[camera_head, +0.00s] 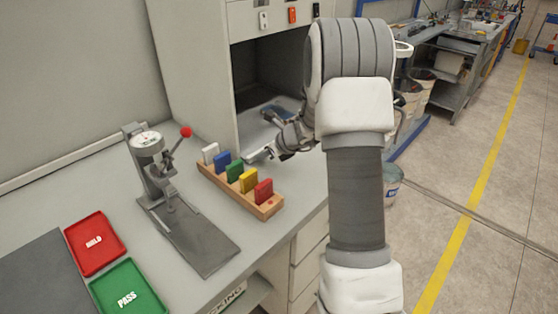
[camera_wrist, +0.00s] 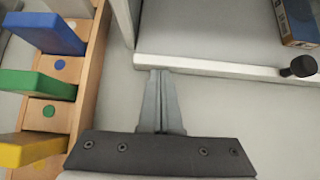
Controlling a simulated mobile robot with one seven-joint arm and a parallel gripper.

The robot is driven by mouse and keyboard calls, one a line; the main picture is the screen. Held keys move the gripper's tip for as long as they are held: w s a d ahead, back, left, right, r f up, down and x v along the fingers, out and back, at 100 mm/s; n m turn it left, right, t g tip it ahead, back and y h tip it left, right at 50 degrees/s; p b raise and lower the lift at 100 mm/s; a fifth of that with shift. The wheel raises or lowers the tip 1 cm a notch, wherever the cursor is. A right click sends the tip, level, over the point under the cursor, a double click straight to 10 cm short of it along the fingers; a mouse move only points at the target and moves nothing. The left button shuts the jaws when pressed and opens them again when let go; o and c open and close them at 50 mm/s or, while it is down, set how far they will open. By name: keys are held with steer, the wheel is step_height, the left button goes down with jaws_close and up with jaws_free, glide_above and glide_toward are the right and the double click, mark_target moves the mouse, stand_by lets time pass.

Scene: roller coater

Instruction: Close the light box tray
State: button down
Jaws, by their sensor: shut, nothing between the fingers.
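The light box (camera_head: 188,60) is the large grey cabinet at the back of the bench, with a dark opening. Its pale tray (camera_head: 252,130) shows at the bottom of the opening, partly hidden by my arm. In the wrist view the tray (camera_wrist: 215,66) has a raised white front edge and a black knob (camera_wrist: 299,67) at the right. My gripper (camera_head: 252,158) is shut and empty, low in front of the opening. In the wrist view the fingertips (camera_wrist: 160,73) are at the tray's front edge, left of the knob; I cannot tell whether they touch it.
A wooden rack (camera_head: 268,207) of coloured blocks stands close left of my gripper. A blue box (camera_wrist: 299,20) lies on the tray. A gauge press (camera_head: 152,160), a red HOLD tray (camera_head: 94,244) and a green PASS tray (camera_head: 127,291) are farther left.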

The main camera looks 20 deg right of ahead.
steer(key=shift+w+a+p, duration=0.15)
steer(key=shift+w+a, duration=0.1)
steer(key=shift+w, duration=0.35)
steer(key=shift+w+a+p, duration=0.15)
steer(key=shift+w+a, duration=0.05)
steer(key=shift+w, duration=0.35)
steer(key=shift+w+a+r, duration=0.1)
steer(key=shift+w+r, duration=0.05)
steer(key=shift+r, duration=0.1)
